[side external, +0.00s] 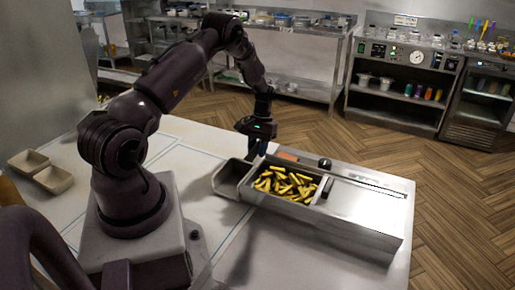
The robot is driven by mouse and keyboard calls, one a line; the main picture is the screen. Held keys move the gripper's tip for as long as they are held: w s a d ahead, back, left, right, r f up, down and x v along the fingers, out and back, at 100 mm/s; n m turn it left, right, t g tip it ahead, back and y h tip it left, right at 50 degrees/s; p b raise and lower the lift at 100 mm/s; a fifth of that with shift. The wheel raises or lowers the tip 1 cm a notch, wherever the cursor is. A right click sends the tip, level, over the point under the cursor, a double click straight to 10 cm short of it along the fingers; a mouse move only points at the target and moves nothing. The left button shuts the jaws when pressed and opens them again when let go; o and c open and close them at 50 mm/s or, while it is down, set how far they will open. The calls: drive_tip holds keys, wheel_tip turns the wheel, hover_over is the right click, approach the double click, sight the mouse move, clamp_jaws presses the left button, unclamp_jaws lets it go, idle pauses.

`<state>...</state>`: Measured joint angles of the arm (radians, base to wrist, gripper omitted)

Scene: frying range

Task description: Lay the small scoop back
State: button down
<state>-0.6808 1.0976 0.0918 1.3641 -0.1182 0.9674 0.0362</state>
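My gripper (258,147) points down just behind the dark metal bin and the left end of the fries tray. I cannot clearly make out the small scoop. The open dark grey metal bin (229,181) sits at the left end of the steel frying unit (365,207). Yellow fries (284,184) fill the compartment to its right.
A black knob (325,163) and a flat orange-brown piece (288,156) are at the unit's back edge. Two beige trays (53,179) lie at the far left of the white table (205,262). Shelves stand well behind, across the wooden floor.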

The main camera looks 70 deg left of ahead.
drive_tip(key=c, duration=0.8)
unclamp_jaws()
drive_tip(key=v, duration=1.3)
